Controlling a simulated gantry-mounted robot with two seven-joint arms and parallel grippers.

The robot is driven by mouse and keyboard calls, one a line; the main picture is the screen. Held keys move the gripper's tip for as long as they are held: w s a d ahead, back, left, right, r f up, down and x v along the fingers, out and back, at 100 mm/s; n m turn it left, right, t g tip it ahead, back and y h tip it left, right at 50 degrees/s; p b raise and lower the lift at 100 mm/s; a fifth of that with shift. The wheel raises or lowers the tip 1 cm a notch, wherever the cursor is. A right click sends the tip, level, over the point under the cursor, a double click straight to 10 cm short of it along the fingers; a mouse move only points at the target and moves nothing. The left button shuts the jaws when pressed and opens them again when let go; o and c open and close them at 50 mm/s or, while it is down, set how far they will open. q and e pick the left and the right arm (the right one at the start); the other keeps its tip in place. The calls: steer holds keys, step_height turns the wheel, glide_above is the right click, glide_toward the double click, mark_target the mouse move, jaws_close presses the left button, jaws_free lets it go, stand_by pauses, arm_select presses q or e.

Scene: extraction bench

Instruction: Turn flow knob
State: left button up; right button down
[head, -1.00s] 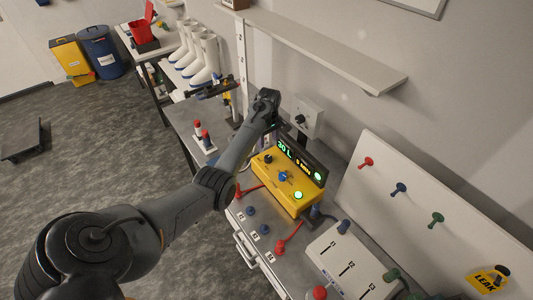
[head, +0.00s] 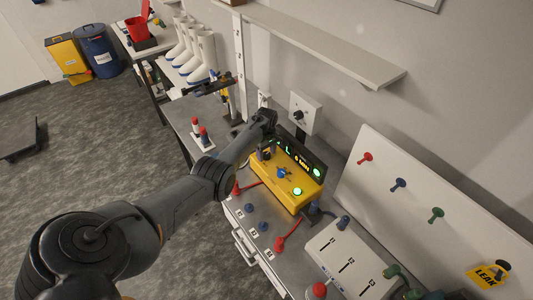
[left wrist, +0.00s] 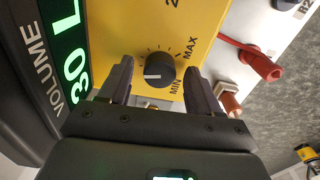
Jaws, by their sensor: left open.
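A black round knob (left wrist: 160,70) with a white pointer line sits on the yellow unit (left wrist: 205,15), with MIN and MAX printed beside it. In the left wrist view, my left gripper (left wrist: 158,66) is open, with one finger on each side of the knob; I cannot tell whether they touch it. In the head view, my left gripper (head: 266,151) is over the far left end of the yellow unit (head: 272,188) and hides most of that knob. A display (left wrist: 70,75) beside the knob reads VOLUME and 30 L. My right gripper is not in view.
The unit also carries a blue knob (head: 282,173) and a lit green button (head: 297,191). A white wall box (head: 305,112) is behind it.

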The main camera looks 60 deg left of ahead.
arm_select(q)
steer(key=c, duration=1)
steer(key=shift+c, duration=0.2)
steer(key=shift+m, duration=0.4)
steer(key=m, duration=0.2)
steer(key=shift+m+p, duration=0.3)
steer(key=shift+m, duration=0.1)
steer(key=m, duration=0.4)
steer(key=shift+m, duration=0.3)
steer(key=m, duration=0.7)
steer(key=shift+m, duration=0.3)
